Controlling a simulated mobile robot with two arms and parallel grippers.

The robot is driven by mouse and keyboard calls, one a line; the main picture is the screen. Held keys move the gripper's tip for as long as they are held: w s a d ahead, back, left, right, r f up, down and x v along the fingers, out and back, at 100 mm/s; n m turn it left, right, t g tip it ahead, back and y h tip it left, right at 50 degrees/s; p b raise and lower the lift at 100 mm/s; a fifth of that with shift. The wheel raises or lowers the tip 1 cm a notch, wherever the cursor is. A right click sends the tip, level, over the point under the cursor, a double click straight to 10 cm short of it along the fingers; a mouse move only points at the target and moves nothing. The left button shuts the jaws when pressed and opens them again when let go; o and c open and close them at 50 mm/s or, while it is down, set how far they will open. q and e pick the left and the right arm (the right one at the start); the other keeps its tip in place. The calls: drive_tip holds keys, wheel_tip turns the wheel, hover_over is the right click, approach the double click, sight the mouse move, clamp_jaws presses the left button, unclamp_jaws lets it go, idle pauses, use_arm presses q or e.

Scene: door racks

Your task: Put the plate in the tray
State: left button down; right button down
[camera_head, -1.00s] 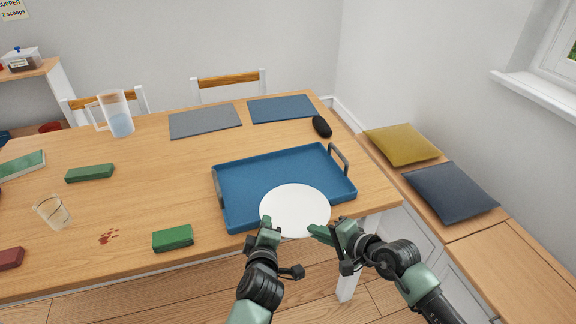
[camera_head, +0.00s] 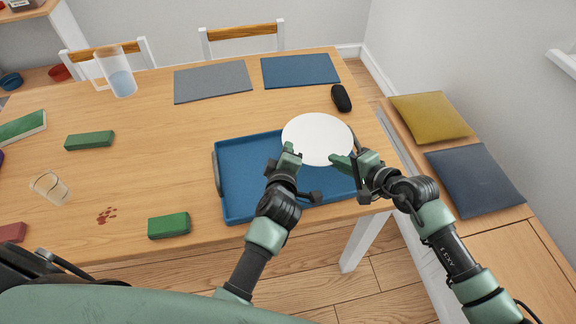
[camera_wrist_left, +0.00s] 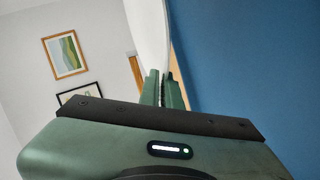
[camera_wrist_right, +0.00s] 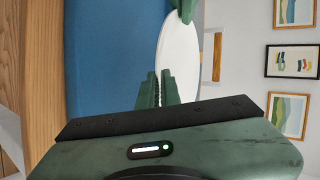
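The round white plate (camera_head: 317,138) is held above the back right part of the blue tray (camera_head: 240,190); I cannot tell how high. My left gripper (camera_head: 290,150) is shut on the plate's near left edge; the plate shows edge-on in the left wrist view (camera_wrist_left: 152,25). My right gripper (camera_head: 341,158) appears shut on its near right edge; the plate also shows in the right wrist view (camera_wrist_right: 178,55). The tray lies on the table with a dark handle at each end. Its right part is partly hidden by the plate and my arms.
A black oval object (camera_head: 341,98) lies behind the tray's right end. Grey (camera_head: 212,82) and blue (camera_head: 300,70) placemats lie farther back. A green block (camera_head: 168,225) lies left of the tray. A glass (camera_head: 50,188) and a jug (camera_head: 120,80) stand on the left.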

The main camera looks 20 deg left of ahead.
use_arm(q)
drive_tip(key=shift+w+a+f, duration=0.1)
drive_tip(key=shift+a+f, duration=0.05)
drive_tip(key=shift+f, duration=0.05)
use_arm(e)
drive_tip(key=shift+w+d+f, duration=0.1)
drive_tip(key=shift+w+f, duration=0.05)
drive_tip(key=shift+f, duration=0.1)
